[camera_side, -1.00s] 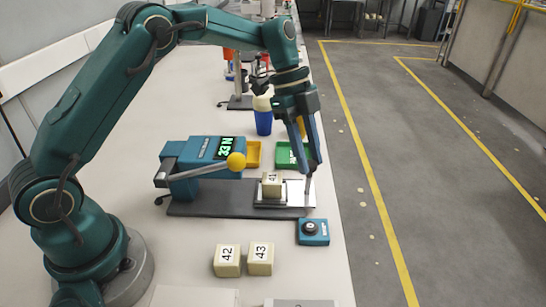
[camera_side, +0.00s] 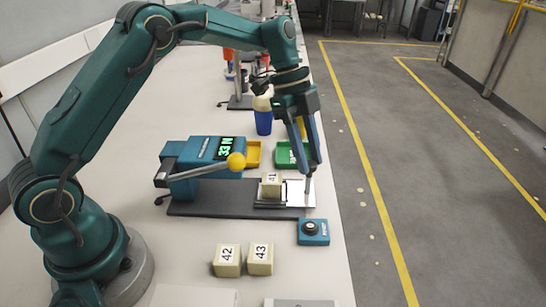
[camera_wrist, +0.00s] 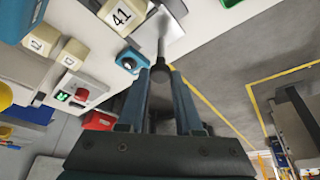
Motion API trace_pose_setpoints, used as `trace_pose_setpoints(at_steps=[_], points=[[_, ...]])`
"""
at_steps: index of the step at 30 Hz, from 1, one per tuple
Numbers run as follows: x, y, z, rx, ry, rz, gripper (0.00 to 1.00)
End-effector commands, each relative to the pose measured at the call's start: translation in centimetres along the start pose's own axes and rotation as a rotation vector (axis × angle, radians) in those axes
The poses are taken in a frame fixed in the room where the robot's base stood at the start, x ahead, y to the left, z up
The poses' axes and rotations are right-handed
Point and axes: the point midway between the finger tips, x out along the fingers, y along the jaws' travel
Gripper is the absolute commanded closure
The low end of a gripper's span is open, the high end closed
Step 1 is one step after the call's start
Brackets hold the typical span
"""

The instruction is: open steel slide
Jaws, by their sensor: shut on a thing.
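The steel slide (camera_side: 301,196) is a bright flat plate at the right end of the dark base of the teal press. A cream block marked 41 (camera_side: 271,185) stands at its left side; the block also shows at the top of the wrist view (camera_wrist: 121,15). My gripper (camera_side: 309,178) points down at the slide's right end. In the wrist view my gripper (camera_wrist: 161,73) is shut on a dark knob (camera_wrist: 160,75) on a thin steel rod that runs up toward the slide. In the side view the fingers hide part of this grip.
The teal press (camera_side: 195,165) has a lit display and a lever with a yellow ball (camera_side: 236,161). A teal button box (camera_side: 313,232) sits close in front of the slide. Blocks 42 (camera_side: 227,260) and 43 (camera_side: 260,259) stand nearer. The table edge lies just right of my gripper.

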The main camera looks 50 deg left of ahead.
Motion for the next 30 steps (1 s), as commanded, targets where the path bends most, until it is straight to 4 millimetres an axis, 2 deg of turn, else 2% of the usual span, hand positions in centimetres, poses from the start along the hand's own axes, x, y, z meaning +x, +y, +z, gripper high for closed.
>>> trace_pose_setpoints(at_steps=[10,21,30], points=[[0.0,-0.2,-0.2,0.002,0.002,-0.002,1.0],[0.6,-2.4,-1.8,0.002,0.003,-0.007,1.0],[1.0,-3.1,-2.7,0.0,0.0,-0.009,1.0]])
